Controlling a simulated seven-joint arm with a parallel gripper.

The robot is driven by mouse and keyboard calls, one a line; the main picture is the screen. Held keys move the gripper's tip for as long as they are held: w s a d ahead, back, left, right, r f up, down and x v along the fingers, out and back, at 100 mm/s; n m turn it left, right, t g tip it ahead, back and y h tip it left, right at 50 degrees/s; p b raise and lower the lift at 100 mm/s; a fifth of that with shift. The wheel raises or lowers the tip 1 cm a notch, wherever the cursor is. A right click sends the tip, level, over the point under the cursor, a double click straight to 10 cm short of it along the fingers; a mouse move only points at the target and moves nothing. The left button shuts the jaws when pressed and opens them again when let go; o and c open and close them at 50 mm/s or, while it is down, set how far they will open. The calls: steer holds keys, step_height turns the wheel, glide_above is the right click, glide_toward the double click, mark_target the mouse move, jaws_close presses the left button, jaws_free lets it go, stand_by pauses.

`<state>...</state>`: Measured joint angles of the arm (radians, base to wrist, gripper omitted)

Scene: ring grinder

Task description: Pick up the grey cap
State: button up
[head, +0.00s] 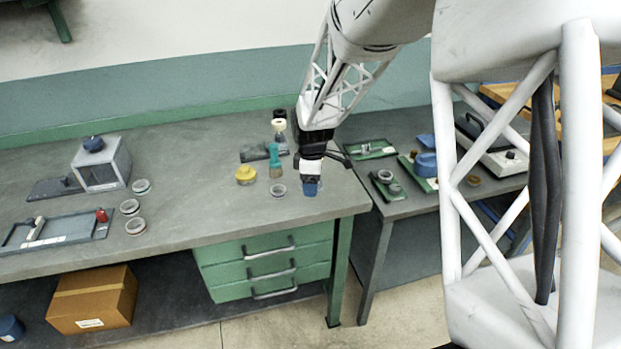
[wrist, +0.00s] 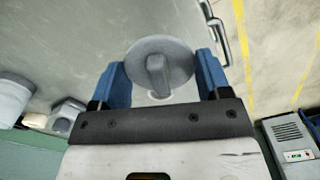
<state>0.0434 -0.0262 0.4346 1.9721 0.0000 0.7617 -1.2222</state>
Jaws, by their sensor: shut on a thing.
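The grey cap (wrist: 178,60) is a round disc with a raised bar across its middle. It shows in the wrist view between the two blue fingers of my gripper (wrist: 162,78), which is shut on it. In the head view my gripper (head: 311,187) points down near the right front corner of the grey bench (head: 230,220). Whether the cap touches the bench I cannot tell.
A small grey ring (head: 278,190) and a yellow piece (head: 245,175) lie left of my gripper. A teal piece (head: 275,162) stands behind them. Trays (head: 372,150) sit on the right bench. The bench's front middle is clear.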

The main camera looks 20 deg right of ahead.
stand_by(0.7)
steer(key=w+d+r+n, duration=0.1)
steer(key=w+d+r, duration=0.1)
steer(key=w, duration=0.7)
steer(key=w+d+r+n, duration=0.2)
steer(key=w+r, duration=0.3)
steer(key=w, duration=0.5)
steer(key=w+d+r+n, duration=0.1)
steer(key=w+d+r, duration=0.2)
steer(key=w, duration=0.7)
steer(key=shift+d+r, duration=0.25)
steer(key=shift+d, duration=0.05)
steer(key=shift+f, duration=0.15)
step_height(320, 180, down, 6)
steer(key=shift+f, duration=0.2)
stand_by(2.3)
steer(key=o, duration=1)
steer(key=shift+c, duration=0.2)
steer(key=shift+r, duration=0.15)
